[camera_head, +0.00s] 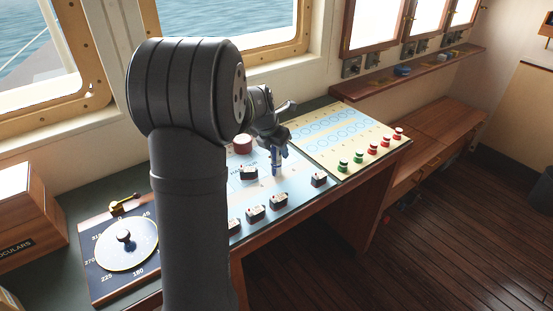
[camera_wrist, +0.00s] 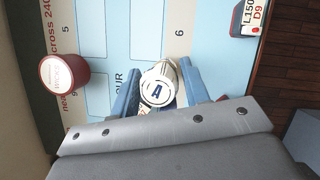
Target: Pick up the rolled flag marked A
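The rolled flag marked A (camera_wrist: 158,88) is a small white roll with a dark blue "A" on the end facing the wrist camera. It stands on the light blue panel, with its far end leaning a little right in the wrist view. My gripper (camera_wrist: 160,80) is over the panel with its two blue fingers on either side of the flag. The gripper looks open, with a gap beside the flag on the left; contact on the right side is unclear. In the head view my gripper (camera_head: 277,165) points down at the panel, and the flag is hard to make out there.
A dark red round piece (camera_wrist: 65,77) stands left of the flag in the wrist view. In the head view, several labelled blocks (camera_head: 255,214) line the panel's front, and red and green knobs (camera_head: 372,149) stand right.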

